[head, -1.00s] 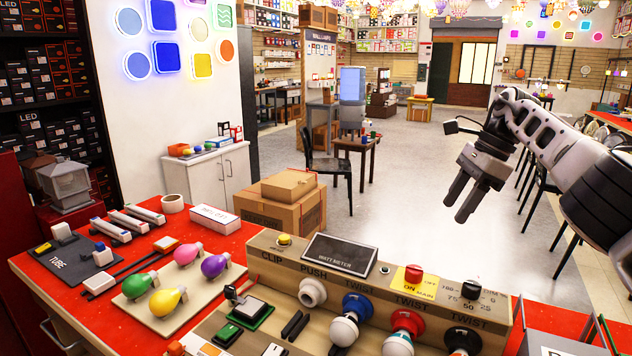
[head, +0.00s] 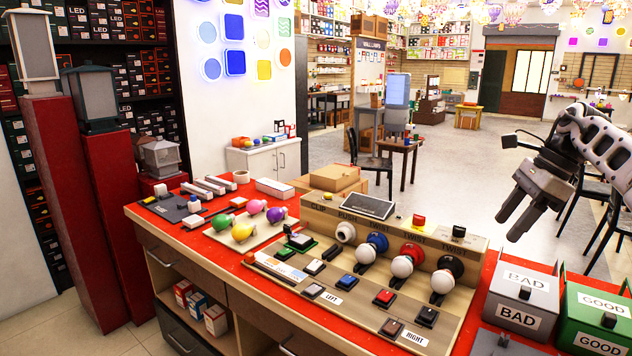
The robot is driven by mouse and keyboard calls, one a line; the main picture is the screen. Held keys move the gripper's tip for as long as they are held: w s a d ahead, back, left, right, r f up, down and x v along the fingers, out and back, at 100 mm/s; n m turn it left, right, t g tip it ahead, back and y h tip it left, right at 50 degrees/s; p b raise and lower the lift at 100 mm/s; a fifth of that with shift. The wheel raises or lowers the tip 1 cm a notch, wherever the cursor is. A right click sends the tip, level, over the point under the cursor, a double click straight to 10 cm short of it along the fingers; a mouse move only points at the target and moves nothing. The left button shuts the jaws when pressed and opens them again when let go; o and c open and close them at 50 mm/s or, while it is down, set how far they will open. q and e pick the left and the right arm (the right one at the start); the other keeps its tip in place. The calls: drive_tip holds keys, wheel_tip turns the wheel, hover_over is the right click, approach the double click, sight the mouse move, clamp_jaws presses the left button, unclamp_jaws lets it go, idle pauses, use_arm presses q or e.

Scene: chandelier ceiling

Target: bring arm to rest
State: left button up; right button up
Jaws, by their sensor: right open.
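My right gripper (head: 514,216) is at the right of the head view, its arm coming in from the right edge. Its two dark fingers point down and to the left, apart from each other, with nothing between them. It hangs in the air, in the picture above the right end of the test panel (head: 480,243), touching nothing that I can see. My left gripper is not in view.
The red counter (head: 290,283) carries colored bulbs on a board (head: 243,238), the socket panel and switches. A grey BAD bin (head: 521,300) and a green GOOD bin (head: 598,305) stand at the right. Dark red pillars (head: 72,190) stand left.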

drive_tip(key=w+a+f+m+y, duration=0.1)
drive_tip(key=w+a+f+y, duration=0.15)
drive_tip(key=a+f, duration=0.6)
drive_tip(key=w+a+f+m+y, duration=0.1)
drive_tip(key=a+f+y, duration=0.2)
drive_tip(key=a+f, duration=0.55)
drive_tip(key=s+a+f+m+t+y, duration=0.35)
drive_tip(key=a+m, duration=0.25)
drive_tip(key=a, duration=0.2)
drive_tip(key=s+a+f+m+t+y, duration=0.2)
drive_tip(key=s+a+m, duration=0.25)
drive_tip(key=a, duration=0.35)
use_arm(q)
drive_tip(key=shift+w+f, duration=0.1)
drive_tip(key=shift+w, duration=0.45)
use_arm(e)
drive_tip(key=s+d+f+n+t+h, duration=0.1)
drive_tip(key=s+d+f+n+h, duration=0.3)
drive_tip(key=s+n, duration=0.4)
drive_tip(key=s+d+f+n+t+h, duration=0.1)
drive_tip(key=s+d+f+n+h, duration=0.3)
drive_tip(key=s+n, duration=0.5)
drive_tip(key=s+d+f+n+t+h, duration=0.1)
drive_tip(key=s+d+f+n+h, duration=0.3)
drive_tip(key=n, duration=1.4)
drive_tip(key=s+f, duration=0.2)
drive_tip(key=s, duration=0.2)
drive_tip(key=shift+s+d+h, duration=0.2)
drive_tip(key=shift+s+h, duration=0.05)
drive_tip(key=shift+h, duration=0.15)
